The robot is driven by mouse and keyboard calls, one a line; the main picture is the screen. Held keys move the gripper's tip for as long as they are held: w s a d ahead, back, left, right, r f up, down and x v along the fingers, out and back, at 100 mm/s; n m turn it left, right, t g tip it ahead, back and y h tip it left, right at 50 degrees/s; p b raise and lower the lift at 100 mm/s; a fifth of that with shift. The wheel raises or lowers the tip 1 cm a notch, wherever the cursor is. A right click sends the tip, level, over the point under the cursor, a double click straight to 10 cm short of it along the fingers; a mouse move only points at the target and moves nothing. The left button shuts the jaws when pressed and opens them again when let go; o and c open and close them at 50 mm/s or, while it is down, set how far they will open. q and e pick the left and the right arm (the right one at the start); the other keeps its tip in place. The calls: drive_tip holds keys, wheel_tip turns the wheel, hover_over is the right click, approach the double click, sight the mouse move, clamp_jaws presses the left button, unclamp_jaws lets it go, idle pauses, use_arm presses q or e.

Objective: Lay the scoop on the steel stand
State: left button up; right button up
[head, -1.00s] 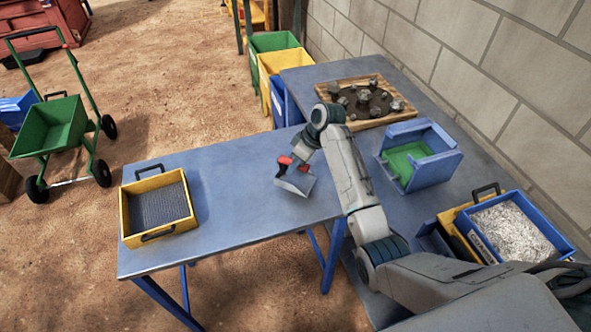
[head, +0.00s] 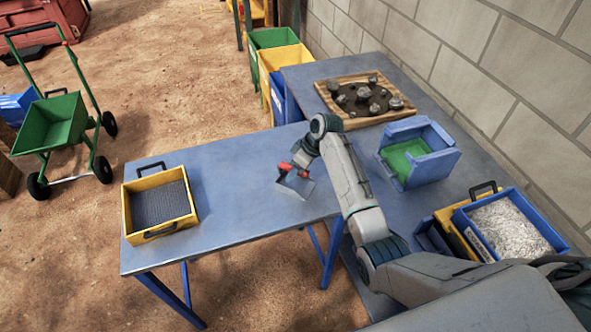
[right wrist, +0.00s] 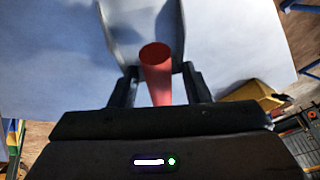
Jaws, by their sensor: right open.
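The scoop (head: 303,187), with a grey metal pan and a red handle, is at the right part of the near blue table in the head view. In the right wrist view its red handle (right wrist: 157,72) stands between my fingers, with grey pan sides beyond. My right gripper (head: 290,169) is at the handle; in the right wrist view its two fingers (right wrist: 160,86) are apart on either side of the handle, with narrow gaps. I cannot make out a separate steel stand; it may be hidden by the scoop or my arm. My left gripper is not in view.
A yellow tray (head: 127,206) with dark mesh stands on the table's left. A blue box with a green inside (head: 452,165), a wooden board with metal parts (head: 347,121) and a blue bin of shiny scraps (head: 478,243) are on the right-hand table. The middle of the near table is clear.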

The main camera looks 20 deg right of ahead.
drive_tip(key=b+v, duration=0.3)
drive_tip(key=v, duration=0.9)
drive_tip(key=shift+r, duration=0.2)
